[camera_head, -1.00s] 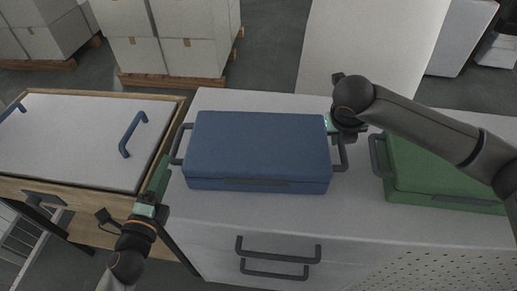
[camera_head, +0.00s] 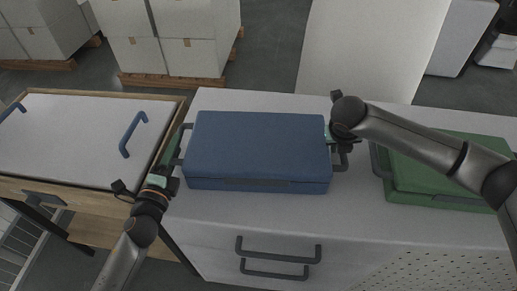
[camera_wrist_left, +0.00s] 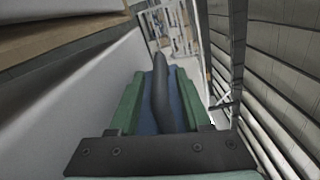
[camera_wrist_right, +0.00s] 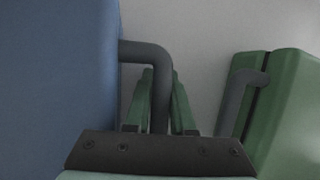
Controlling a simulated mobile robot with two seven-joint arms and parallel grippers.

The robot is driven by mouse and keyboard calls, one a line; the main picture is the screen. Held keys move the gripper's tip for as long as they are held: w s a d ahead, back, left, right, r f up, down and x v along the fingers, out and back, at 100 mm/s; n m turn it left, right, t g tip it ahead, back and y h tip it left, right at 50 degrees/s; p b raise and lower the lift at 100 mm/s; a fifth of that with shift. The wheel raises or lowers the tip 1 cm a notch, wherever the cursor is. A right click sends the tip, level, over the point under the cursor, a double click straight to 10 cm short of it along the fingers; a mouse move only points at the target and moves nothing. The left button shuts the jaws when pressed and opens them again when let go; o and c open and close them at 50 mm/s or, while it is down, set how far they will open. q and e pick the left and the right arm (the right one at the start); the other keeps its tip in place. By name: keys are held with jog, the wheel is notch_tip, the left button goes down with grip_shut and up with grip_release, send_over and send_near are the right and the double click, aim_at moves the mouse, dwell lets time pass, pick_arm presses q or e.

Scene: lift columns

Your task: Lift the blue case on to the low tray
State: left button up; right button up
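The blue case (camera_head: 258,146) lies flat on the white cabinet top. It has a dark handle at each end. The low tray (camera_head: 85,132), pale with blue handles, sits left of the cabinet and lower. My left gripper (camera_head: 171,172) is at the left handle. In the left wrist view the handle (camera_wrist_left: 161,95) runs between its green fingers (camera_wrist_left: 158,105), with gaps on both sides. My right gripper (camera_head: 333,140) is at the right handle. In the right wrist view that handle (camera_wrist_right: 160,90) lies between the fingers (camera_wrist_right: 161,105), close to both; firm contact cannot be told.
A green case (camera_head: 445,165) lies right of the blue one, close to my right arm. Dark handles (camera_head: 278,250) stick out from the cabinet front. A wooden frame surrounds the tray. Stacked white boxes (camera_head: 185,45) and a pale panel (camera_head: 370,45) stand behind.

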pick_arm(q)
jog(key=shift+c, duration=1.4)
pick_arm(e)
grip_shut()
pick_arm(q)
grip_shut()
jog(key=shift+w+r, duration=0.1)
jog(key=shift+r, duration=0.2)
pick_arm(e)
jog(key=shift+w+r, duration=0.2)
jog(key=shift+r, duration=0.1)
